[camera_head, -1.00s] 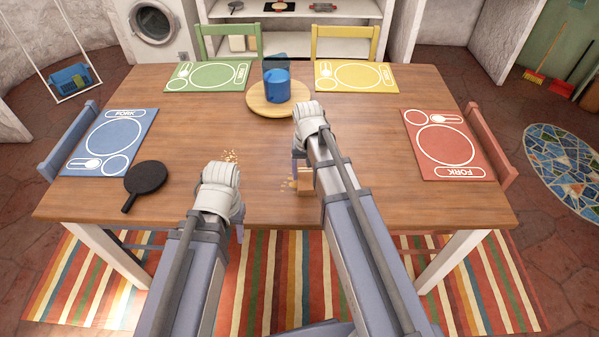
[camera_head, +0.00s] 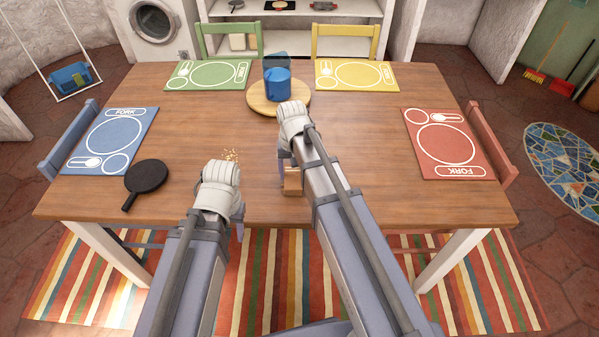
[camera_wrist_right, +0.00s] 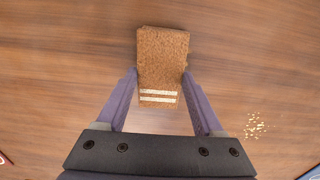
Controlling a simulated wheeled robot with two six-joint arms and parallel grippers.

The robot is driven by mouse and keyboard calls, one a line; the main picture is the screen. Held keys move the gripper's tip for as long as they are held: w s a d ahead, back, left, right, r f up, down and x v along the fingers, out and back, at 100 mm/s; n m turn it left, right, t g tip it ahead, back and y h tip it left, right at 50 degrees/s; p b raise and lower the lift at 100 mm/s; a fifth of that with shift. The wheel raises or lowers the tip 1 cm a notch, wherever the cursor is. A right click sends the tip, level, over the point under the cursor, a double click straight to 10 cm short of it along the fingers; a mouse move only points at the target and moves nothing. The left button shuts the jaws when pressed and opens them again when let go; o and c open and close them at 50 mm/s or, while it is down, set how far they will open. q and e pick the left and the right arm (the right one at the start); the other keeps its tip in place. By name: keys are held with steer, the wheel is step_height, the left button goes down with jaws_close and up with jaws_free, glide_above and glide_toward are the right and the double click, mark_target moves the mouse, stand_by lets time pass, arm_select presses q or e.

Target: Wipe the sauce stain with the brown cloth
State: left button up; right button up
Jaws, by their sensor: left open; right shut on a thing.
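The brown cloth (camera_head: 292,184), a small block-like piece with two white stripes, is in my right gripper (camera_head: 285,165) near the table's front middle. The right wrist view shows the cloth (camera_wrist_right: 162,58) between both fingers, flat over the wood. A patch of yellow-orange specks (camera_head: 230,155), which may be the stain or crumbs, lies left of the cloth; the specks also show in the right wrist view (camera_wrist_right: 255,124), apart from the cloth. Anything under the cloth is hidden. My left gripper (camera_head: 235,218) is open and empty at the front edge, its fingers mostly hidden.
A dark round pan-like object (camera_head: 148,177) lies at the left front. A round wooden board (camera_head: 259,101) with blue cups (camera_head: 277,84) stands behind my right gripper. Blue (camera_head: 112,140), green, yellow and red (camera_head: 440,143) placemats lie around the table. The right middle is clear.

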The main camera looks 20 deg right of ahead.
steer(key=shift+w+a+f, duration=0.1)
steer(key=shift+w+a, duration=0.15)
steer(key=shift+a, duration=0.7)
steer(key=shift+w+a, duration=0.2)
steer(key=shift+a, duration=0.7)
steer(key=shift+w, duration=0.1)
steer(key=shift+s+d, duration=0.3)
steer(key=shift+d, duration=0.65)
steer(key=shift+s+d, duration=0.25)
steer(key=shift+d, duration=0.7)
steer(key=shift+d, duration=0.1)
